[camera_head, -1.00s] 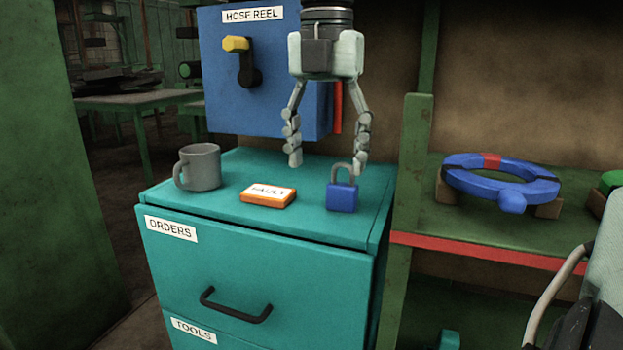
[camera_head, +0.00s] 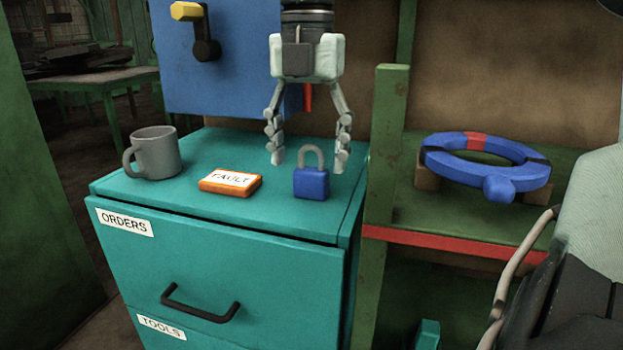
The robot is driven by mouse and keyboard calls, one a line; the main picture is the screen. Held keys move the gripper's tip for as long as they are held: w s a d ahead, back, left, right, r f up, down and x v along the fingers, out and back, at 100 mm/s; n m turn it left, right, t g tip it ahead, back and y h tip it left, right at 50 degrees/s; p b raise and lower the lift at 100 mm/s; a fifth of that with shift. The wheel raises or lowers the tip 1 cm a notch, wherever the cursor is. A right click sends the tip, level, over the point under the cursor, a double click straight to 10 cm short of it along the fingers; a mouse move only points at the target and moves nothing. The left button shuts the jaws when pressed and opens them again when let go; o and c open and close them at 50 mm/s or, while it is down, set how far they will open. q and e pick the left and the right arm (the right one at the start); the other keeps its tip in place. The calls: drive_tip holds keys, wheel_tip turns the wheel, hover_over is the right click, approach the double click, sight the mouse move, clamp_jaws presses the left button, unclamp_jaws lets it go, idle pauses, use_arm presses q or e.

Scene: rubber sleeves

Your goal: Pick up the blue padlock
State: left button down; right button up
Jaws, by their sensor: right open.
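The blue padlock (camera_head: 311,184) stands upright on the teal cabinet top (camera_head: 220,215), near its right front edge, with its grey shackle up. My right gripper (camera_head: 308,165) points down from above. Its two fingers are spread, one on each side of the shackle in the picture. It is open and holds nothing. I cannot tell whether the fingers are right over the padlock or a little behind it. My left gripper is not in view.
An orange block labelled FAULT (camera_head: 230,183) lies left of the padlock, and a grey mug (camera_head: 155,153) stands farther left. A green post (camera_head: 387,145) stands close to the right, beside a shelf with a blue ring (camera_head: 455,180).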

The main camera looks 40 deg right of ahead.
sight(312, 169)
wheel_tip(312, 169, down, 4)
drive_tip(key=shift+s+d+r, duration=0.15)
drive_tip(key=shift+r, duration=0.05)
drive_tip(key=c, duration=1.3)
